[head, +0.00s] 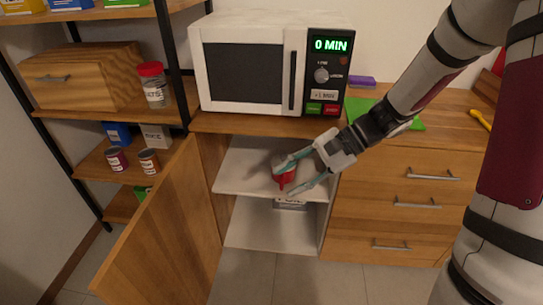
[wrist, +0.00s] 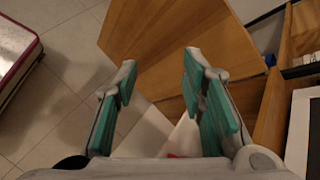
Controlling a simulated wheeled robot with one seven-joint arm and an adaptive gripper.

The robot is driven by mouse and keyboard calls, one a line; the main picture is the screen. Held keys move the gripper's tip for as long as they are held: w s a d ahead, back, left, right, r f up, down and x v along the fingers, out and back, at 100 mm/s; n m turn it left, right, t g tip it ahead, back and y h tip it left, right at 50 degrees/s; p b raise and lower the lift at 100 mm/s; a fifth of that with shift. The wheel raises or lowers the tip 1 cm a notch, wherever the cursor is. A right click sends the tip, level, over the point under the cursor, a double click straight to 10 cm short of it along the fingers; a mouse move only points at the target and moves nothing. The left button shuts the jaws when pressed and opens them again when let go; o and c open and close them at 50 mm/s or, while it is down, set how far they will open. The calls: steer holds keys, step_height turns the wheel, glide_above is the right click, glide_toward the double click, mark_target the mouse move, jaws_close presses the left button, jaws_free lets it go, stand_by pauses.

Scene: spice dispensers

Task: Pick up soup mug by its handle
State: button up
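The soup mug appears to be the small red object (head: 286,177) on the upper white shelf of the open cabinet under the microwave. My gripper (head: 284,181) reaches into the cabinet opening from the right. Its two teal-padded fingers are spread, and in the head view they lie above and below the red object. I cannot tell whether they touch it. In the wrist view the fingers (wrist: 160,63) are wide apart with nothing visibly clamped between them. Only a small red patch (wrist: 173,155) shows there, low between the fingers. The mug's handle cannot be made out.
The open wooden cabinet door (head: 155,235) stands to the left of the opening. A white microwave (head: 243,70) sits on the counter above. A labelled box (head: 291,204) is on the lower shelf. Drawers (head: 390,205) are to the right. A shelf rack with cans is at left.

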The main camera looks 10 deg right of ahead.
steer(key=w+d+f+m+t+y+b, duration=0.25)
steer(key=w+f+m, duration=0.2)
steer(key=f, duration=0.25)
steer(key=w+d+f+m+t+y+b, duration=0.1)
steer(key=w+d+f+m+t+b, duration=0.15)
steer(key=w+f, duration=0.35)
steer(key=m+t+h+b, duration=0.3)
steer(key=m+t+b, duration=0.3)
steer(key=m+t, duration=0.3)
glide_toward(282, 184)
steer(key=shift+m+g, duration=0.3)
steer(key=shift+m, duration=0.4)
steer(key=shift+w+d+f+b+x, duration=0.15)
steer(key=shift+b+x, duration=0.65)
steer(key=shift+x, duration=0.95)
steer(key=shift+f+b+x, duration=0.15)
steer(key=shift+b+x, duration=0.65)
steer(key=shift+x, duration=0.95)
steer(key=shift+w+d+f+b+x, duration=0.15)
steer(key=shift+b+x, duration=0.65)
steer(key=shift+x, duration=0.95)
steer(key=shift+s+r, duration=0.1)
steer(key=shift+r, duration=0.05)
jaws_close()
